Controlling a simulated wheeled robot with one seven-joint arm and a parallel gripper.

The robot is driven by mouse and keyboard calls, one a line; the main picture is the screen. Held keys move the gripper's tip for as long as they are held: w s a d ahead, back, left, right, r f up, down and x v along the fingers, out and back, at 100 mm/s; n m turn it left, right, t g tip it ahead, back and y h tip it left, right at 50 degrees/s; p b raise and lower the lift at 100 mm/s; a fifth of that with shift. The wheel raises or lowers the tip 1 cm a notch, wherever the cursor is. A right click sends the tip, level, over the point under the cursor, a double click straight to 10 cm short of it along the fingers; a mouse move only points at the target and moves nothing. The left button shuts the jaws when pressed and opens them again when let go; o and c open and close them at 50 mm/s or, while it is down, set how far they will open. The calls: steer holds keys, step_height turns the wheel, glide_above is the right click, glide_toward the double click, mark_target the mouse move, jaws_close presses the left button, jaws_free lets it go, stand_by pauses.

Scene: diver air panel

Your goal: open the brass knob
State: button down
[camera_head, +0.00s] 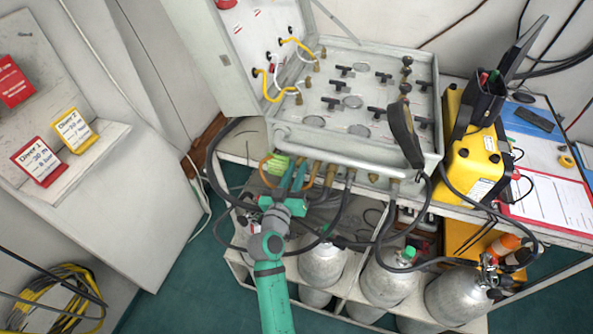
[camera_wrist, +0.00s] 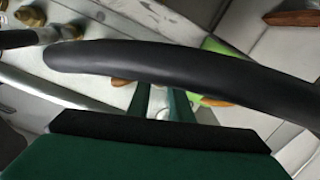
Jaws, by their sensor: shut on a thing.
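A row of brass fittings (camera_head: 313,172) lines the front face of the grey panel case (camera_head: 360,150). I cannot tell for sure which one is the brass knob. My gripper (camera_head: 292,183), with teal fingers, reaches up to this front face, left of the middle. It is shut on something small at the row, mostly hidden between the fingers. In the wrist view a thick black hose (camera_wrist: 170,67) crosses in front of my gripper (camera_wrist: 160,100) and hides the fingertips. A brass piece (camera_wrist: 120,82) shows just left of the fingers.
A green-handled piece (camera_head: 279,164) sits just left of my gripper. Black hoses hang from the case front, close to my arm. Grey cylinders (camera_head: 385,280) stand in the rack below. A yellow box (camera_head: 478,160) and clipboard (camera_head: 553,203) lie to the right.

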steer(key=n, duration=1.1)
steer(key=shift+n, duration=0.3)
stand_by(0.4)
steer(key=c, duration=1.9)
jaws_free()
steer(key=shift+w, duration=0.1)
steer(key=shift+o, duration=0.2)
steer(key=shift+a, duration=0.1)
steer(key=v, duration=1.1)
steer(key=shift+r, duration=0.1)
